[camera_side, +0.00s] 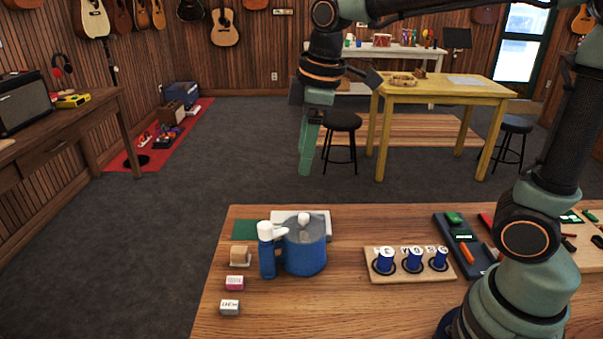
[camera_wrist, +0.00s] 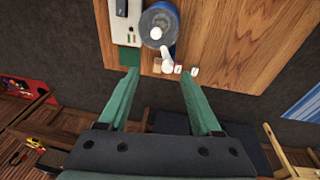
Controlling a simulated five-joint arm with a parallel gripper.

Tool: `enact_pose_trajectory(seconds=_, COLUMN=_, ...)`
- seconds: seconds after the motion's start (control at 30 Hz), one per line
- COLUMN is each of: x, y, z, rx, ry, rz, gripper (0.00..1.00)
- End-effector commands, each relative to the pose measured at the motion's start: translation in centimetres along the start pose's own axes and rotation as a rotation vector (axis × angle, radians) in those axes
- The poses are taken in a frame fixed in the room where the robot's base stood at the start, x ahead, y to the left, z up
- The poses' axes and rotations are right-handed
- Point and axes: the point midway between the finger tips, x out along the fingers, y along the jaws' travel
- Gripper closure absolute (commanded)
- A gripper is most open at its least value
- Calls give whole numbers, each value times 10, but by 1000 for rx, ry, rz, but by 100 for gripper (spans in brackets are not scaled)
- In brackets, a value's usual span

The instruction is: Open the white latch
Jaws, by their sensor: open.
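The white latch (camera_side: 272,230) sits on top of a blue post beside a round blue pot (camera_side: 305,252) on the wooden bench. Its arm points toward the pot's lid, which has a white knob (camera_side: 304,218). In the wrist view the latch (camera_wrist: 167,59) shows at the near edge of the pot (camera_wrist: 172,22), beyond my fingertips. My gripper (camera_side: 309,165) hangs above and behind the pot in the side view, apart from it. In the wrist view my gripper (camera_wrist: 157,80) has its two green fingers spread wide with nothing between them.
A wooden board with blue spools (camera_side: 413,277) lies to the right. A blue tray (camera_side: 482,267) is beyond it. The bench front is clear.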

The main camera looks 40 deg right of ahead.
Motion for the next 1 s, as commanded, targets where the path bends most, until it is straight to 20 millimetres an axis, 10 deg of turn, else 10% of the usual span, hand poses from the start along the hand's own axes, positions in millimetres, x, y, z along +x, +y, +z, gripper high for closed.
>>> enact_pose_trajectory(seconds=0.4, x=42, y=-5, z=-69, rx=-540, ry=-118, rz=-158, gripper=34)
enact_pose_trajectory(seconds=1.0, x=120, y=-16, z=-59, rx=-575, ry=-127, rz=-173, gripper=34)
